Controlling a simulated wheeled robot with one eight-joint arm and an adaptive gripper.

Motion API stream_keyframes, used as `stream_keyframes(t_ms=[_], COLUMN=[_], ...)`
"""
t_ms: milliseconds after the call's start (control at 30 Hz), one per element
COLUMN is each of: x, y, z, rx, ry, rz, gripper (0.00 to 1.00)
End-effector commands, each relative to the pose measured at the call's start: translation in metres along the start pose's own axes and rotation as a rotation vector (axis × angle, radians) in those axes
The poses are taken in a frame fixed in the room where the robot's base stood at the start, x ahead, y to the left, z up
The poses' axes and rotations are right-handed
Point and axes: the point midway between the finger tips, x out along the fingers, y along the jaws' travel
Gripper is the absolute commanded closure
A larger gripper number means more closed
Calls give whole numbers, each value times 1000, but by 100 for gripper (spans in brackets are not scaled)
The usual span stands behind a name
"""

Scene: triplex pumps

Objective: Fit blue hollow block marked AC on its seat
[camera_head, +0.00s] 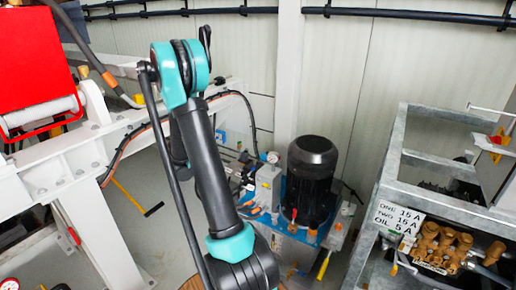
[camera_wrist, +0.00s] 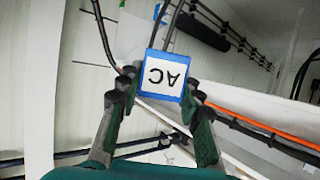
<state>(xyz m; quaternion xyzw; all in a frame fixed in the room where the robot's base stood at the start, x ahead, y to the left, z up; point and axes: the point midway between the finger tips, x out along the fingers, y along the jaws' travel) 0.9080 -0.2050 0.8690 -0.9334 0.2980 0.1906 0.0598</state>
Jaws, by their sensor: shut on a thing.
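The blue block (camera_wrist: 166,75) shows in the wrist view with a white face marked AC, which reads upside down there. My gripper (camera_wrist: 158,92) is shut on it, with one dark finger at each side of the block. The block is held up, slightly tilted in the picture, and its hollow side is not visible. In the head view my arm crosses the middle, and neither the gripper nor the block can be made out. I cannot tell where the seat is.
In the head view a black motor (camera_head: 311,170) stands on a blue base right of my arm. A grey metal frame (camera_head: 420,165) with brass pump parts (camera_head: 440,246) is at the right. A white frame (camera_head: 75,160) is at the left. An orange cable (camera_wrist: 262,128) runs beside the gripper in the wrist view.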

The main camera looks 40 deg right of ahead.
Motion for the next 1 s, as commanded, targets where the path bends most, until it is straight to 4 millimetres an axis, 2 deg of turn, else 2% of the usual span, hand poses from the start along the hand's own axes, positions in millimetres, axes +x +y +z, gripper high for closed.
stream_keyframes(t_ms=[33,200,400,500,600,733,833,1000], x=[24,90,155,180,198,211,216,218], y=[18,83,168,209,243,274,285,290], z=[-1,1,10,18,25,32,35,36], rx=[19,75,138,166,189,208,215,219], ry=[0,-1,1,3,5,7,8,8], rz=[42,176,326,394,446,493,510,517], gripper=[100,100,100,100,100,100,100,100])
